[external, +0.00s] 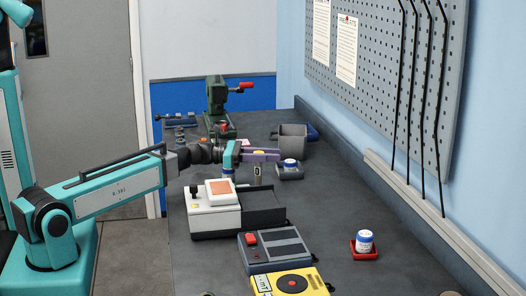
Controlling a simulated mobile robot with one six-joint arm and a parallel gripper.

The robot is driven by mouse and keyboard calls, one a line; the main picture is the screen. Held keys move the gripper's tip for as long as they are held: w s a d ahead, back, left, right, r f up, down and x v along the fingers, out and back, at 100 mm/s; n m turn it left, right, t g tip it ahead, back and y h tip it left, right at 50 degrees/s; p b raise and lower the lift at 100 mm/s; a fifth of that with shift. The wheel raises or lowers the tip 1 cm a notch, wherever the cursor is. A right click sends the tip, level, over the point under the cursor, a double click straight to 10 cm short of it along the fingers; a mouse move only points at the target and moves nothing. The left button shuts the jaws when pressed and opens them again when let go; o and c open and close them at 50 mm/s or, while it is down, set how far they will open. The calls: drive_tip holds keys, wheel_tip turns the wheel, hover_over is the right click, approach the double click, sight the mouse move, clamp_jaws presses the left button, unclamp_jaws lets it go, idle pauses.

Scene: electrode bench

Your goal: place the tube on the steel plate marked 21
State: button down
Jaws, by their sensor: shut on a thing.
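My gripper (262,156), with purple fingers at the end of the teal arm, is above the middle of the bench. It is shut on a small upright metallic tube (258,171), whose lower part hangs below the fingers, with a yellowish spot showing between them. The tube appears to be over or just behind the dark tray beside the white device; whether it touches anything cannot be told. No steel plate marked 21 can be made out, and no such number is readable.
A white device (211,218) with an open dark tray (264,207) stands close in front. Right of the gripper are a grey holder (290,174) and grey cup (292,138). A green press (216,98) stands behind. A white jar (364,238) sits on a red base, with free bench around.

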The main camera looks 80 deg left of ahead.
drive_tip(key=shift+f, duration=0.15)
drive_tip(key=c, duration=1.4)
unclamp_jaws()
drive_tip(key=shift+c, duration=0.2)
drive_tip(key=shift+s, duration=0.1)
drive_tip(key=p+v, duration=0.1)
drive_tip(key=v, duration=0.5)
drive_tip(key=shift+r+p, duration=0.3)
drive_tip(key=s+p, duration=0.1)
drive_tip(key=p, duration=0.4)
drive_tip(key=shift+a+p, duration=0.35)
drive_tip(key=shift+p, duration=0.05)
drive_tip(key=s+p, duration=0.1)
drive_tip(key=p, duration=0.5)
drive_tip(key=shift+s, duration=0.3)
drive_tip(key=shift+p+v, duration=0.75)
drive_tip(key=shift+v, duration=0.8)
